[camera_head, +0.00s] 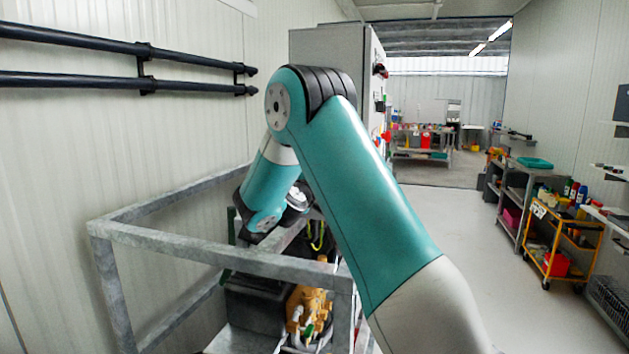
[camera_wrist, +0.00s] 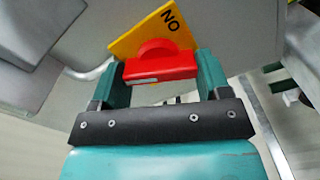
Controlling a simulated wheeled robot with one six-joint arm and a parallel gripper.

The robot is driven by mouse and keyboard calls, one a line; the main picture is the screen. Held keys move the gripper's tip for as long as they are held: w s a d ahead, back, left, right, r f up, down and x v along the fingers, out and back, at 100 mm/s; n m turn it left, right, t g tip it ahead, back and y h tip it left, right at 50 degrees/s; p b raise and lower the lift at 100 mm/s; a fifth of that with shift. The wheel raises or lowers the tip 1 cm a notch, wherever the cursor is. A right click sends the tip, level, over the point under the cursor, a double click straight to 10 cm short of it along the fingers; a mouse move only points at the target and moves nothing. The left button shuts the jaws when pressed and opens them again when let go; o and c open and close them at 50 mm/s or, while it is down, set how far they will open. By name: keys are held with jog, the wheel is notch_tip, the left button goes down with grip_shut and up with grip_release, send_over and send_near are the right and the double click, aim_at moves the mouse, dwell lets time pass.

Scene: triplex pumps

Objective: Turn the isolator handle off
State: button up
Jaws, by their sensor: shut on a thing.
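In the wrist view, the red isolator handle (camera_wrist: 162,68) sits on a yellow plate (camera_wrist: 124,46). The letters "ON" show upside down near the plate's top right corner. The handle's bar lies nearly level across the picture, while the plate is tilted. My gripper (camera_wrist: 159,63) has one teal finger on each end of the bar and is shut on it. The round red hub shows behind the bar. In the head view, my arm hides the gripper, and I cannot make out the held handle there.
In the head view, a grey metal frame (camera_head: 205,252) surrounds yellow pump equipment (camera_head: 306,308) beside my arm. A tall grey cabinet (camera_head: 328,52) stands behind my arm. A yellow cart (camera_head: 548,245) and shelves are at right. The floor (camera_head: 440,215) between is clear.

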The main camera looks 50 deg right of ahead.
jog(key=shift+w+n+p, duration=0.1)
jog(key=shift+n+p, duration=1)
jog(key=shift+n, duration=1.2)
jog(key=o, duration=0.9)
jog(key=shift+a+f, duration=0.1)
jog(key=shift+a, duration=0.05)
